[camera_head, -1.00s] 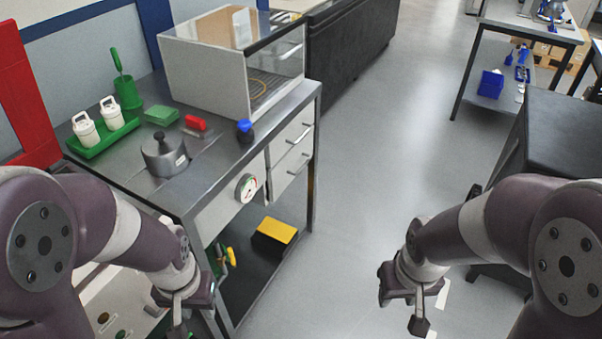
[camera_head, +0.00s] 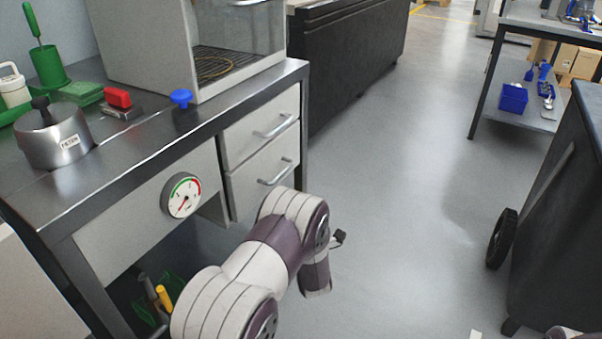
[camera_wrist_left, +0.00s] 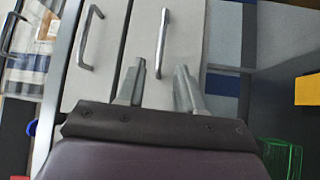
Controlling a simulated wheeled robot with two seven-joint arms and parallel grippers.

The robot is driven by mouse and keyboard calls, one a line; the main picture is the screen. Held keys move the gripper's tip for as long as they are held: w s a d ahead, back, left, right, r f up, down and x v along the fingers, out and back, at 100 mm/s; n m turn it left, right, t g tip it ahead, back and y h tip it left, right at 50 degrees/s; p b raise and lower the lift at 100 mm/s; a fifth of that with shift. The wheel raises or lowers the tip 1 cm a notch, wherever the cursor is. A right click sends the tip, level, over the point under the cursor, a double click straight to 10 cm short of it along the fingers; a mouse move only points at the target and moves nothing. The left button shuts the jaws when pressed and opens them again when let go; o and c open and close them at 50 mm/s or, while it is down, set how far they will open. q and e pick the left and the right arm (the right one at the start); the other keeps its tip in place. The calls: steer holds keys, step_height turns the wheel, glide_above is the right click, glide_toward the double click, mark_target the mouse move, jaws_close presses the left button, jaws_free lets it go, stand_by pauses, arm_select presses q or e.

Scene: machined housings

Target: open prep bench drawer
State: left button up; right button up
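The prep bench (camera_head: 150,140) stands at the left in the head view. It has two grey drawers, an upper drawer (camera_head: 245,138) and a lower drawer (camera_head: 245,190), both shut. Each has a metal bar handle: the upper handle (camera_head: 276,127) and the lower handle (camera_head: 275,176). In the left wrist view my left gripper (camera_wrist_left: 160,68) is open and empty, its fingers pointing at the lower drawer's handle (camera_wrist_left: 163,42). That handle lies ahead, between the lines of the fingers; contact is not visible. The upper handle (camera_wrist_left: 88,40) is left of it. My right gripper is out of view.
The bench top carries a steel pot (camera_head: 55,138), a red-handled item (camera_head: 118,100), a blue knob (camera_head: 181,98) and a clear-fronted cabinet (camera_head: 150,50). A gauge (camera_head: 182,195) sits on the bench front. A dark wheeled cart (camera_head: 560,220) stands right. The floor between is clear.

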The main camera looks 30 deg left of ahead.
mark_target(282, 172)
arm_select(q)
steer(key=b+x, duration=0.3)
steer(key=x, duration=0.9)
steer(key=shift+w+a+f, duration=0.1)
steer(key=shift+f, duration=0.1)
jaws_close()
